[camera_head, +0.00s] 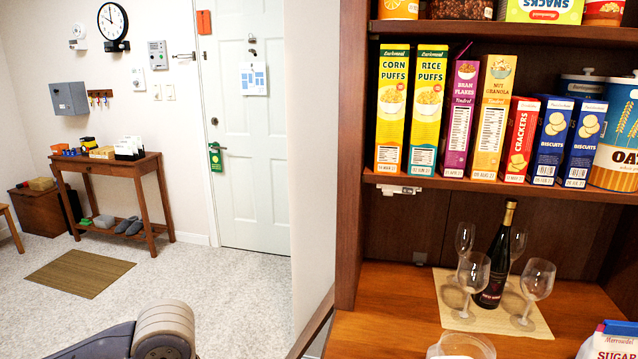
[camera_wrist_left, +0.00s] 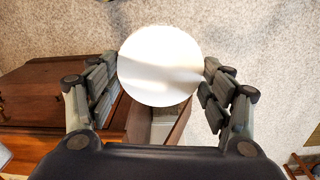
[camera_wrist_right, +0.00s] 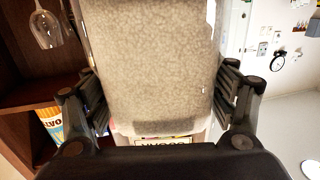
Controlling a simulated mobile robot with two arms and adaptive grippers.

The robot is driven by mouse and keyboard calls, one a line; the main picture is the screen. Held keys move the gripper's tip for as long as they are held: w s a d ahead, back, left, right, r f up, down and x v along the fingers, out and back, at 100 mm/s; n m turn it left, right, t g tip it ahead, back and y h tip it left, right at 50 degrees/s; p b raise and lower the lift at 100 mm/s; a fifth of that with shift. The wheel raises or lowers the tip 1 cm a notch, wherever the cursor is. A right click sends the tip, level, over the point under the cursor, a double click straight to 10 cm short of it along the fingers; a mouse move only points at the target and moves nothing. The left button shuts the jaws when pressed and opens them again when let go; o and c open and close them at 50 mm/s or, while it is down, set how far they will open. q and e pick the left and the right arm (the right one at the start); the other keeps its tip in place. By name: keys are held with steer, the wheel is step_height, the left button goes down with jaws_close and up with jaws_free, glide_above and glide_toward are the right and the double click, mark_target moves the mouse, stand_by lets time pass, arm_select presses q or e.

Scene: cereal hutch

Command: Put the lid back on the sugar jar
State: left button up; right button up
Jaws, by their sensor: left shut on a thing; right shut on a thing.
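The lid shows as a white round disc (camera_wrist_left: 160,65) in the left wrist view. My left gripper (camera_wrist_left: 160,82) is shut on it, with a finger pad at each side edge. In the right wrist view my right gripper (camera_wrist_right: 158,100) is shut on a large, pale beige, speckled body with shiny edges, which looks like the sugar jar (camera_wrist_right: 155,65). In the head view a clear round rim, apparently the jar's top (camera_head: 460,347), shows at the bottom edge, with the rest cut off. Neither gripper's fingers show in the head view.
A package marked SUGAR (camera_head: 612,342) stands at the lower right corner. Wine glasses (camera_head: 537,285) and a dark bottle (camera_head: 496,262) stand on a mat (camera_head: 532,322) on the wooden counter (camera_head: 385,310). Cereal boxes (camera_head: 427,110) fill the shelf above. Bare counter lies left of the mat.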

arm_select(q)
steer(key=r+n, duration=0.1)
steer(key=s+a+r+n, duration=0.1)
steer(key=s+r+n+p, duration=0.1)
steer(key=n, duration=0.1)
steer(key=shift+s+a+r, duration=0.1)
steer(key=shift+s+a, duration=0.05)
steer(key=shift+a, duration=0.2)
arm_select(e)
steer(key=a+r, duration=0.1)
steer(key=a, duration=0.2)
steer(key=shift+s+r+y, duration=0.2)
steer(key=shift+r+y, duration=0.1)
steer(key=shift+r, duration=0.1)
steer(key=shift+n, duration=0.3)
steer(key=s+a+f+n+g+y, duration=0.2)
steer(key=a+n+g+y, duration=0.2)
steer(key=a+n+y, duration=0.3)
steer(key=a+y, duration=0.4)
steer(key=a, duration=0.3)
steer(key=shift+n+y, duration=0.3)
steer(key=shift+n, duration=0.1)
